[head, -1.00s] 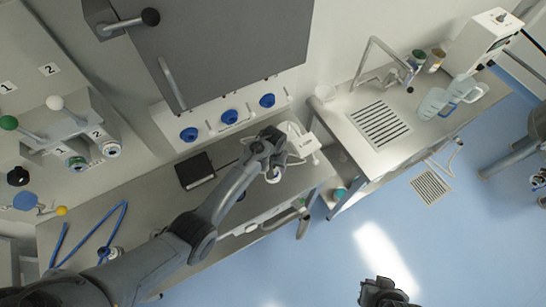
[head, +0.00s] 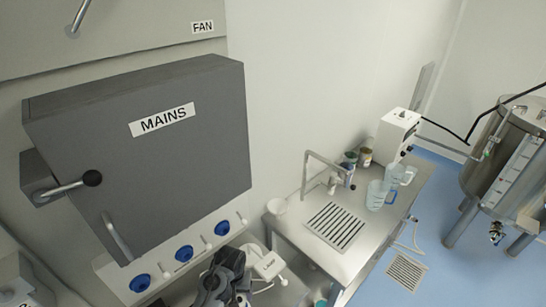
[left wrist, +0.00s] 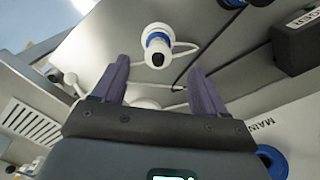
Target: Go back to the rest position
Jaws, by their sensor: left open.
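My left gripper (head: 225,280) is at the bottom of the head view, below the row of blue sockets and beside a white device (head: 264,263). The left wrist view shows the gripper (left wrist: 158,65) with its two purple fingers spread apart and nothing held between them. A white and blue plug-like piece (left wrist: 157,42) with a dark end and a pale cable lies beyond the fingertips, apart from them. My right gripper is not in view.
A grey MAINS box (head: 150,150) with levers hangs on the wall above several blue sockets (head: 184,253). A sink bench (head: 345,262) with a tap (head: 320,170) and jugs (head: 378,194) stands to the right. A steel tank (head: 505,160) stands far right, with blue floor (head: 425,220) between.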

